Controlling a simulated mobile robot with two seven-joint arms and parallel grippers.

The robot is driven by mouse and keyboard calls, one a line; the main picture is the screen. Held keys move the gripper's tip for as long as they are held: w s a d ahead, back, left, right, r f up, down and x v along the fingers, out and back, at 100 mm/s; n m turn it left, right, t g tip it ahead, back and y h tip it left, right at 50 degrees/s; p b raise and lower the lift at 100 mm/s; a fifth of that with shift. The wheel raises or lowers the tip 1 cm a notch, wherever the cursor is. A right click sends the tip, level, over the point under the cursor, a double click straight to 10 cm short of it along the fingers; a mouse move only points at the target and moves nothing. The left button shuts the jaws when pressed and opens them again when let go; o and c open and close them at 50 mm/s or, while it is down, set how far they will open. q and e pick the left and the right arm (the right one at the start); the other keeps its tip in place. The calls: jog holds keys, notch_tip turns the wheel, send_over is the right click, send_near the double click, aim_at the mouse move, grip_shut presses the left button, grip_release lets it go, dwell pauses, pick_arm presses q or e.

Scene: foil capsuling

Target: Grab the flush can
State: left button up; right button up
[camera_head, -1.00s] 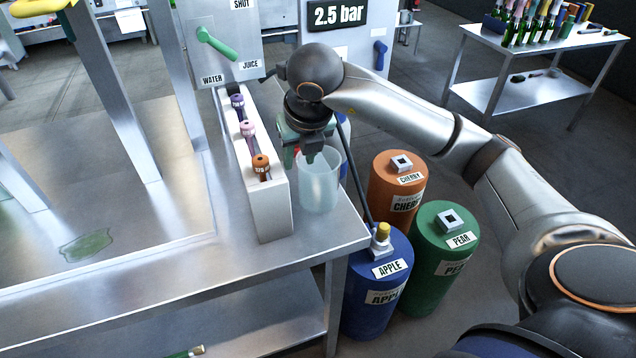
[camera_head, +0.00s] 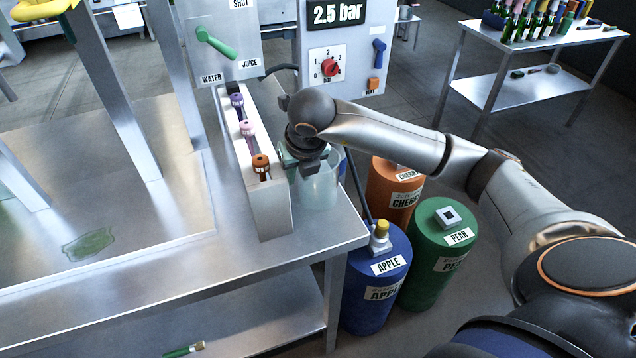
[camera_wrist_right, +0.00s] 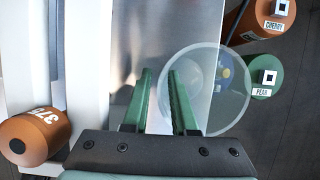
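The flush can, taken to be the translucent open-topped cylinder (camera_head: 320,192), stands upright on the steel table's right edge, beside the white rack. In the right wrist view its round rim (camera_wrist_right: 232,108) shows from above. My right gripper (camera_head: 303,176) points down at the can's left side and hides part of it. In the right wrist view its green fingers (camera_wrist_right: 161,74) are apart; the right finger overlaps the can's mouth and the left one lies outside the rim. Whether they touch the wall I cannot tell. My left gripper is not in view.
The white rack (camera_head: 268,213) with small labelled bottles, including an orange-brown one (camera_head: 261,168), stands just left of the can. Blue (camera_head: 368,306), green (camera_head: 436,262) and orange (camera_head: 385,190) canisters stand beyond the table edge. A control panel (camera_head: 345,55) is behind.

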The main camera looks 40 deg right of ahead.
grip_shut()
dwell(1.1)
